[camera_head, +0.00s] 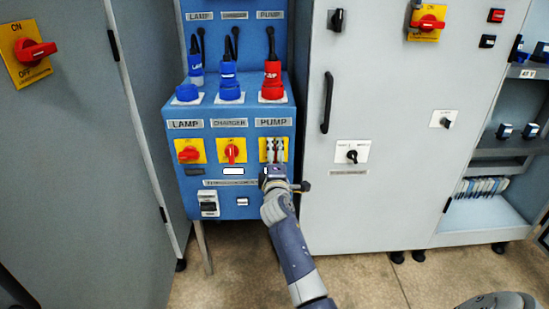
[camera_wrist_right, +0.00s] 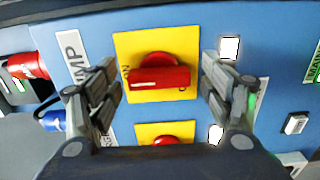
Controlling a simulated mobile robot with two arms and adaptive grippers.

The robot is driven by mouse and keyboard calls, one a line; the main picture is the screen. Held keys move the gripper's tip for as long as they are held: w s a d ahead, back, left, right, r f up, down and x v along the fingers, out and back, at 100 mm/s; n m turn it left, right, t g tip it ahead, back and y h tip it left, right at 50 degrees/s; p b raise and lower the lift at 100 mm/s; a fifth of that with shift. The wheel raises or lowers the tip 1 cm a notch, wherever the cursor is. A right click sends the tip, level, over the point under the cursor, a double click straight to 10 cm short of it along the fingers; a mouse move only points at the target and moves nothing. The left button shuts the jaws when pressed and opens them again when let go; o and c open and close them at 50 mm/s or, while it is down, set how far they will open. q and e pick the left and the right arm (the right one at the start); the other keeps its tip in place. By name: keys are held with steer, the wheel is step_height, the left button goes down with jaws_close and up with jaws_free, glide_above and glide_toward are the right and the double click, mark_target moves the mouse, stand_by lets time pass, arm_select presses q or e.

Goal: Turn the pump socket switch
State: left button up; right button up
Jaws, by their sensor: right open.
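The pump switch is a red rotary knob on a yellow plate under the PUMP label (camera_head: 273,122) on the blue panel. In the head view my right gripper (camera_head: 274,150) is in front of it and hides most of it. In the right wrist view the red pump knob (camera_wrist_right: 160,78) lies between the two fingers of my right gripper (camera_wrist_right: 160,82), with a gap on each side. The fingers are open and hold nothing. The knob's bar lies nearly level across the wrist picture. My left gripper is not in view.
The charger switch (camera_head: 231,150) and lamp switch (camera_head: 189,151) sit to the left in the same row. Blue plugs (camera_head: 229,85) and a red plug (camera_head: 272,80) stand above. Grey cabinets flank the panel, the right one with a black handle (camera_head: 327,103).

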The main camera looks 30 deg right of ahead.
steer(key=shift+s+a, duration=0.1)
steer(key=v, duration=1.2)
stand_by(0.5)
